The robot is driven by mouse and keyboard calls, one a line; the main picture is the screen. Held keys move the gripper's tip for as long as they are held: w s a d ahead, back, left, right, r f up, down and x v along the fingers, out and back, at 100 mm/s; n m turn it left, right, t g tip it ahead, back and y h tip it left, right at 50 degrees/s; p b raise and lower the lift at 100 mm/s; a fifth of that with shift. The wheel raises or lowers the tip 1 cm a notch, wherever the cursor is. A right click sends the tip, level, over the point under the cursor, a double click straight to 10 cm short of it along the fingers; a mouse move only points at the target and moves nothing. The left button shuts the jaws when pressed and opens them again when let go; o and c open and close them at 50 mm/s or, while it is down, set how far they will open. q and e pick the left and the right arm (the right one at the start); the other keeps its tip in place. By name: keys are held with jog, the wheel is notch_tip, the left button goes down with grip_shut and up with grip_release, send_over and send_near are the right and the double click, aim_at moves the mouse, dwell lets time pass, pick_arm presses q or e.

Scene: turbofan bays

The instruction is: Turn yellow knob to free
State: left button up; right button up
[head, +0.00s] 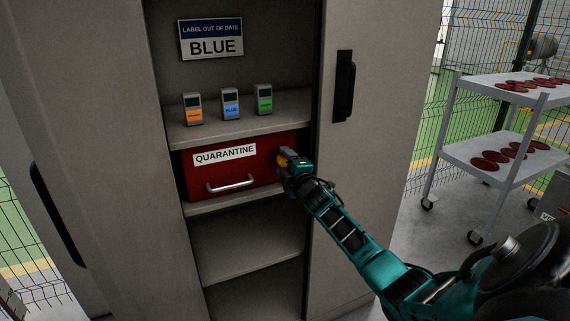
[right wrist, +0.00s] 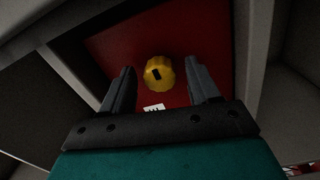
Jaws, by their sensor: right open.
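The yellow knob (right wrist: 159,73) is on the red front of the quarantine drawer (right wrist: 115,45). It has a dark mark on its face. In the head view the knob (head: 283,160) shows at the right end of the red drawer (head: 232,179), partly covered by my right gripper (head: 288,162). In the right wrist view my right gripper (right wrist: 160,88) is open, with one finger on each side of the knob. Gaps show between the fingers and the knob. A small white label (right wrist: 153,107) sits beside the knob, partly hidden by the gripper. My left gripper is out of view.
The drawer sits in a grey cabinet with an open door (head: 375,130) at the right. Above it, orange (head: 193,110), blue (head: 231,104) and green (head: 264,99) labelled devices stand on a shelf. The lower shelves look empty. A cart (head: 485,150) with red discs stands at the right.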

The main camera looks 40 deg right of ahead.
jog(key=shift+s, duration=0.1)
jog(key=shift+s+a, duration=0.2)
jog(key=shift+s, duration=0.35)
pick_arm(q)
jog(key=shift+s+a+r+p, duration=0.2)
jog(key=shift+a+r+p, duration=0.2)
jog(key=shift+p, duration=0.55)
pick_arm(e)
jog(key=v, duration=1.1)
jog(key=shift+s, duration=0.3)
